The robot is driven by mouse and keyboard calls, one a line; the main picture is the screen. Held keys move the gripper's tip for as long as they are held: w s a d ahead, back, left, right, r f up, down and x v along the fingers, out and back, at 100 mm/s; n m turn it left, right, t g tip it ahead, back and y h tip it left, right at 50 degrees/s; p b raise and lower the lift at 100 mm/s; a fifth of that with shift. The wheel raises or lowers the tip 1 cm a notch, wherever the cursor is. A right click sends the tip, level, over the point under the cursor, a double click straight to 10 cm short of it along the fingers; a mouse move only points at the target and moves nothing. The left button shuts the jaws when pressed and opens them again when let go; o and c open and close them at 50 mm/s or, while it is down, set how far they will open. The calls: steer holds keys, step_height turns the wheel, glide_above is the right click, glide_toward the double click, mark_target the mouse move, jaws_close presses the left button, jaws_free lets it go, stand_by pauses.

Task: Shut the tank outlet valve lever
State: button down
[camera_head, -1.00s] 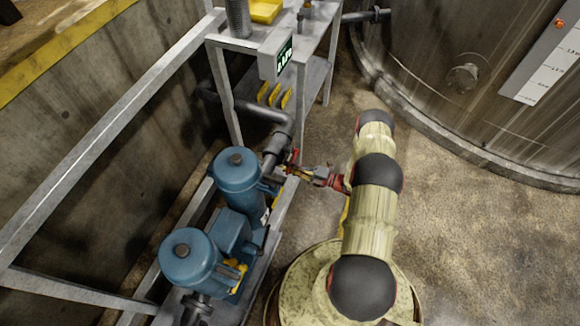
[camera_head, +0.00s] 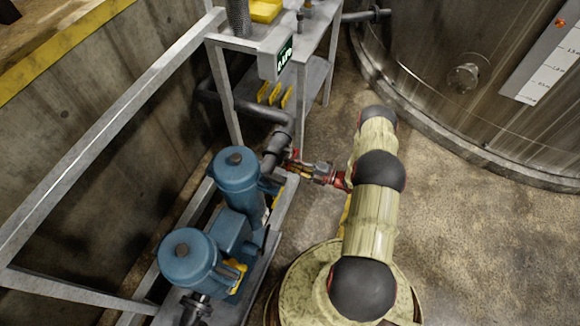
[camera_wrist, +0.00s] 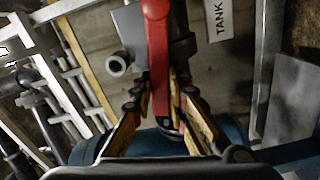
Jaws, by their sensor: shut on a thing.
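The red valve lever (camera_wrist: 158,55) runs down the middle of the wrist view, from the grey valve body and pipe at the top to between my fingers. My gripper (camera_wrist: 162,88) is shut on it, with one yellow-edged finger on each side. In the head view my gripper (camera_head: 308,168) reaches left from my arm to the valve by the pumps. The red lever (camera_head: 293,157) shows there only as a small patch, and the fingers hide much of it. A white tag reading "TANK" (camera_wrist: 219,20) is beside the pipe.
A metal rack (camera_head: 232,95) with a green sign is behind. The large steel tank (camera_head: 470,110) fills the upper right. Bare floor (camera_head: 470,240) lies to the right.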

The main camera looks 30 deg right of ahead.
steer(key=shift+w+d+r+m, duration=0.1)
steer(key=shift+r+m, duration=0.3)
steer(key=shift+m, duration=0.15)
steer(key=shift+w+d+r+m, duration=0.1)
steer(key=shift+r+m, duration=0.25)
steer(key=shift+m, duration=0.2)
steer(key=c, duration=1.7)
jaws_free()
steer(key=shift+c, duration=0.2)
steer(key=shift+v, duration=4.05)
steer(key=shift+c, duration=0.3)
